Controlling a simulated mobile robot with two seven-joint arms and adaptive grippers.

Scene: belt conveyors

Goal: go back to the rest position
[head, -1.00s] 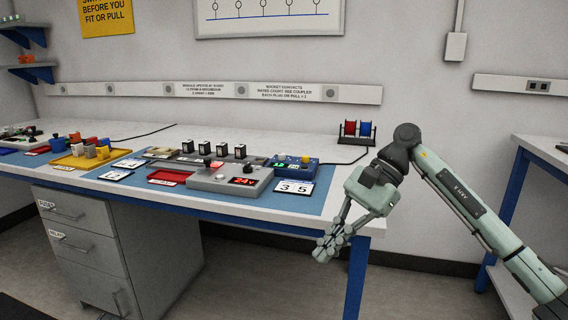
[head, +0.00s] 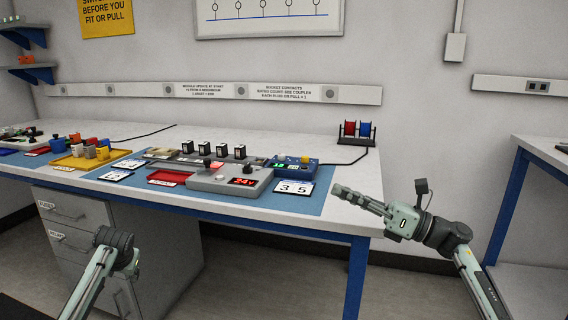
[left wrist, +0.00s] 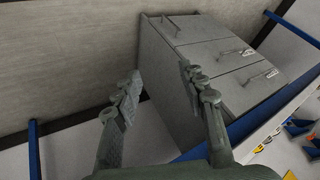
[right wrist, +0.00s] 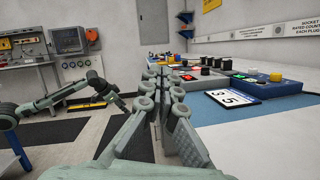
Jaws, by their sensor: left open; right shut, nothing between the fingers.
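My right gripper (head: 340,191) is shut and empty. In the head view it points left, in front of the bench's right end. In the right wrist view its fingers (right wrist: 162,82) lie close together beside the bench edge. My left arm shows at the lower left of the head view, in front of the drawer cabinet; its fingers are not clear there. In the left wrist view my left gripper (left wrist: 160,70) has its fingers apart, with nothing between them, above the floor and near the grey drawer cabinet (left wrist: 205,75).
The workbench (head: 345,216) carries a grey control box (head: 212,184), a blue module (head: 303,172), a number card (head: 294,188), a yellow tray (head: 75,162) and a spool rack (head: 357,141). A second table (head: 545,150) stands at the right. Open floor lies in front.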

